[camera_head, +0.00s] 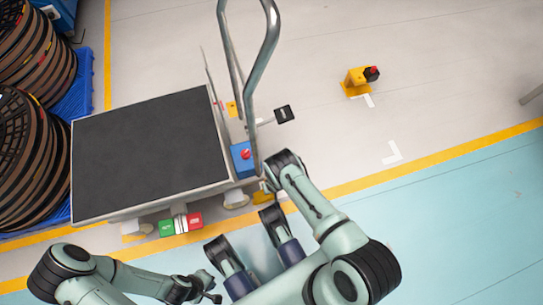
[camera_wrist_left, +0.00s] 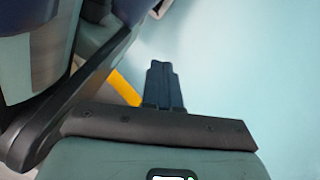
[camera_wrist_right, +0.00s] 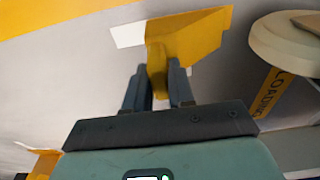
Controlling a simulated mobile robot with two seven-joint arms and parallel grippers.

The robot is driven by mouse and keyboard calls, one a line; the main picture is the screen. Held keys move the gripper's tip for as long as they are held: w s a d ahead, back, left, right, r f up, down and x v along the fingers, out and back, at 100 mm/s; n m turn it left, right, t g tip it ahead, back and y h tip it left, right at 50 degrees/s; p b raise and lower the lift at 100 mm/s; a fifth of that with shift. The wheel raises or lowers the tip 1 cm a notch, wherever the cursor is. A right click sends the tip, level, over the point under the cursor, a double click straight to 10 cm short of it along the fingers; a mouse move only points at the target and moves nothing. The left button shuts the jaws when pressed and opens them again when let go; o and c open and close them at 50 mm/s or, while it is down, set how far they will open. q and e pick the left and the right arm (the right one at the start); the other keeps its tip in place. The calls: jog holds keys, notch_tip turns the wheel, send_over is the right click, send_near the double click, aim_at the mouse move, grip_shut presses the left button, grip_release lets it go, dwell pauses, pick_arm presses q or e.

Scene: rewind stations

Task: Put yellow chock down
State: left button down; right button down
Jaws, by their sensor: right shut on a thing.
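In the right wrist view, a yellow chock (camera_wrist_right: 188,38) stands between the fingertips of my right gripper (camera_wrist_right: 160,82), which is shut on its upright part. The chock is at or just above the grey floor; I cannot tell whether it touches. A white floor mark (camera_wrist_right: 128,35) shows beside it. In the head view, my right arm's wrist mostly hides this gripper and chock beside the cart's near right corner. My left gripper (camera_head: 210,292) is empty, low in the head view; its fingers (camera_wrist_left: 163,84) are together in the left wrist view.
A cart (camera_head: 218,148) with a dark top and tall metal handle stands at left. Reels (camera_head: 20,150) stand on a blue pallet (camera_head: 78,95).

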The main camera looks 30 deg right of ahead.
jog(key=shift+w+f, duration=0.1)
jog(key=shift+f, duration=0.1)
jog(key=shift+r, duration=0.1)
jog(key=c, duration=1)
grip_release()
jog(key=shift+o, duration=0.2)
pick_arm(q)
jog(key=w+d+r+t+p, duration=0.1)
jog(key=w+r+t+p, duration=0.2)
jog(key=w, duration=0.7)
notch_tip(320, 180, up, 4)
jog(key=shift+f+m+t+p, duration=0.2)
jog(key=shift+m+t+p, duration=0.15)
jog(key=shift+p, duration=0.8)
pick_arm(e)
notch_tip(320, 180, up, 12)
jog(key=s, duration=0.1)
jog(key=shift+s+a, duration=0.15)
jog(key=shift+s, duration=0.1)
pick_arm(q)
jog(key=shift+d, duration=0.1)
